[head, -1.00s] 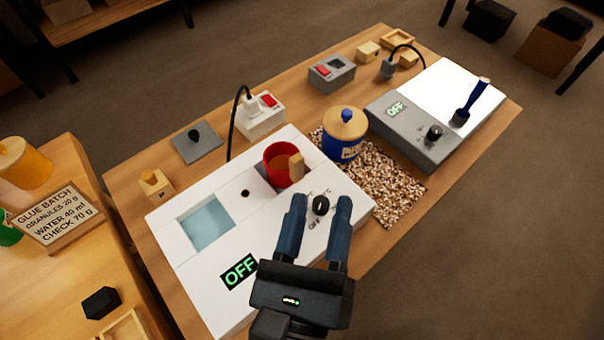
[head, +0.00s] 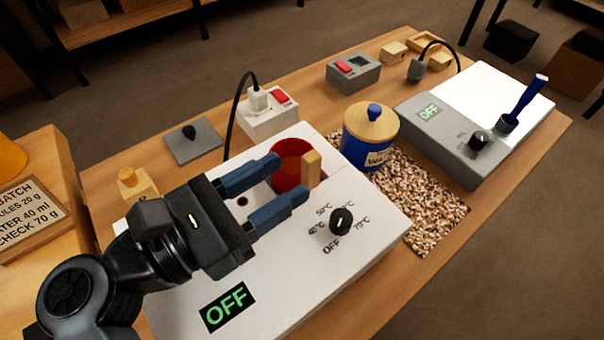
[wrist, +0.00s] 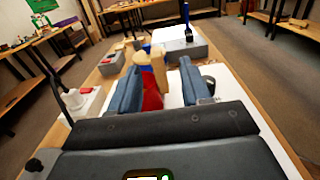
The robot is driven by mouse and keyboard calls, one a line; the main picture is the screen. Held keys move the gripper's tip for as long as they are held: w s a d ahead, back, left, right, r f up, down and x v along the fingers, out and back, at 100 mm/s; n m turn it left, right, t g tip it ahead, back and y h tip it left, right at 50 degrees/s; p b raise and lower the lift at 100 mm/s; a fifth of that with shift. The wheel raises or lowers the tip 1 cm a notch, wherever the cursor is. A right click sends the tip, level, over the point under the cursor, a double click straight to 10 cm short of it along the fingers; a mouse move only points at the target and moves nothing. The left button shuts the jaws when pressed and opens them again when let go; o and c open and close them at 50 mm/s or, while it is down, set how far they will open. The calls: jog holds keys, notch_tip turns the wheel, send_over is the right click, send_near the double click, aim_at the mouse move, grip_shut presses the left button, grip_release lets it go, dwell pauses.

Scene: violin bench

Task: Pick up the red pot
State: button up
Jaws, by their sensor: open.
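The red pot (head: 286,178) sits in the white heater unit (head: 365,245), with its wooden handle (head: 312,168) on the right side. In the head view the fingertips overlap the pot's left part. In the wrist view the red pot (wrist: 152,95) and its wooden handle stand between the two fingers (wrist: 156,78). I cannot tell whether either finger touches it.
A blue jar with a wooden lid (head: 371,130) stands just behind the pot on a granule-covered patch (head: 430,208). A grey scale-like unit (head: 440,130) with a blue brush is at the right. A white switch box (head: 268,118) with a cable stands behind the heater.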

aim_at(304, 167)
jog(key=shift+p+x, duration=0.35)
jog(key=shift+x, duration=0.85)
jog(key=x, duration=0.2)
jog(key=p+x, duration=0.1)
jog(key=f+x, duration=0.1)
jog(key=x, duration=0.1)
jog(key=shift+w+d, duration=0.1)
jog(key=shift+w, duration=0.2)
grip_shut()
